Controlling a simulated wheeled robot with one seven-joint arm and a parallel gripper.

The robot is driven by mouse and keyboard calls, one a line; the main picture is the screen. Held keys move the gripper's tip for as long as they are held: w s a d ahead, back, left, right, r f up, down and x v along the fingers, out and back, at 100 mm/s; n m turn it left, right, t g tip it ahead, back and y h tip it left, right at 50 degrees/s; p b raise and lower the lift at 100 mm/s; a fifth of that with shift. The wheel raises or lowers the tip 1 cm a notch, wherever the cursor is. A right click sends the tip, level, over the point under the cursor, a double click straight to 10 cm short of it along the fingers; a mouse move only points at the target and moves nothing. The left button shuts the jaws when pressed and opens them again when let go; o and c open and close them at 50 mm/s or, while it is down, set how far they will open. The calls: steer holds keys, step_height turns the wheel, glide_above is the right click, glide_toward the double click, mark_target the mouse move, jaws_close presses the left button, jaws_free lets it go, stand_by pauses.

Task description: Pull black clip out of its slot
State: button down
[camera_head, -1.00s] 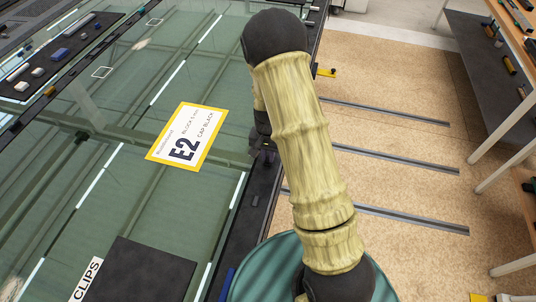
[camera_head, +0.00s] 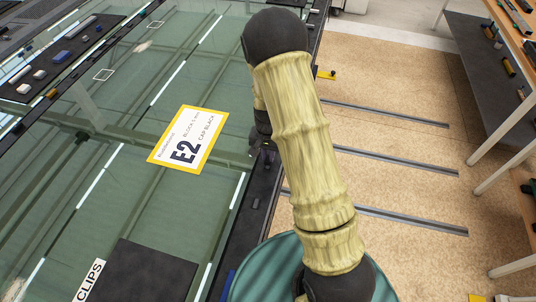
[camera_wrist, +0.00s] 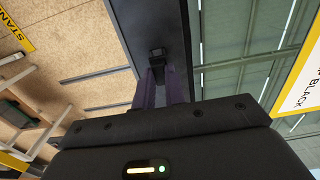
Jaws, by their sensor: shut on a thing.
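The black clip (camera_wrist: 157,52) shows in the wrist view as a small dark block on the dark frame rail (camera_wrist: 150,18). My gripper (camera_wrist: 163,72) has its two purplish-dark fingers close together at the clip, one on each side, and is shut on it. The clip's lower part and its slot cannot be made out. In the head view my arm covers most of my gripper (camera_head: 262,140), which is over the dark rail (camera_head: 245,220) along the glass edge. The clip cannot be clearly told apart there.
A yellow-edged E2 label (camera_head: 187,138) lies on the green glass (camera_head: 150,210) left of my gripper. A black pad marked CLIPS (camera_head: 150,272) lies nearer. A dark strip with small blocks (camera_head: 62,55) is at far left. Brown floor and benches are to the right.

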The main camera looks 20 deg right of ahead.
steer(key=shift+r+p, duration=0.5)
steer(key=shift+r, duration=0.3)
